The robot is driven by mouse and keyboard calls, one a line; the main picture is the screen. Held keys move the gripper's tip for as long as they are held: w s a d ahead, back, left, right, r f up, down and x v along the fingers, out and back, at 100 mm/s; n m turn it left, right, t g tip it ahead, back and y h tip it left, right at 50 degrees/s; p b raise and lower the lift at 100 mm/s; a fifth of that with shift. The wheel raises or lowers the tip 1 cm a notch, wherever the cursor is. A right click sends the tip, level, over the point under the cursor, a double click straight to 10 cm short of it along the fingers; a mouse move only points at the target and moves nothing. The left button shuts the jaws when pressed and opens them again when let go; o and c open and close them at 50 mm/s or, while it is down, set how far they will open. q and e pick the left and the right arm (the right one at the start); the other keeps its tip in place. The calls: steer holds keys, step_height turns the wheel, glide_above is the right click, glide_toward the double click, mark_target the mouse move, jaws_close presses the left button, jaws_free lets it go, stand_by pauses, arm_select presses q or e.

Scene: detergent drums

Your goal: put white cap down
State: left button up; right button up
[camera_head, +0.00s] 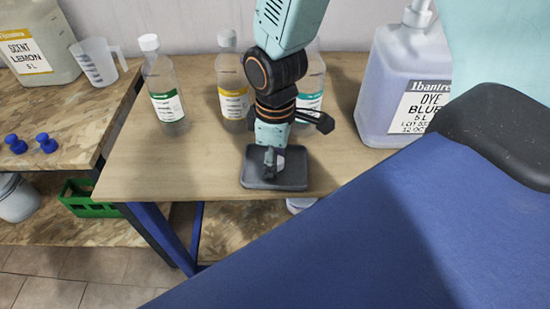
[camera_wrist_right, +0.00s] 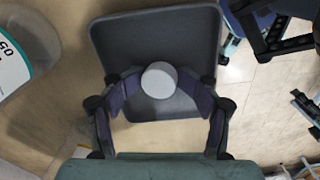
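The white cap (camera_wrist_right: 160,80) is between the fingertips of my right gripper (camera_wrist_right: 161,84) in the right wrist view. Both fingertips appear to press on its sides. My left gripper is not in view.
A white-capped bottle with a green label (camera_head: 165,100) and a bottle with a yellow label (camera_head: 234,100) stand left of my arm. A large blue dye jug (camera_head: 385,95) stands to the right. The wooden table (camera_head: 150,170) is clear left of the tray.

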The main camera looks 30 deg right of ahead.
steer(key=shift+s, duration=0.15)
steer(key=shift+r, duration=0.2)
stand_by(0.5)
steer(key=shift+w+r, duration=0.2)
steer(key=shift+r, duration=0.1)
step_height(320, 180, up, 12)
steer(key=p, duration=0.4)
steer(key=shift+r, duration=0.2)
steer(key=shift+s, duration=0.1)
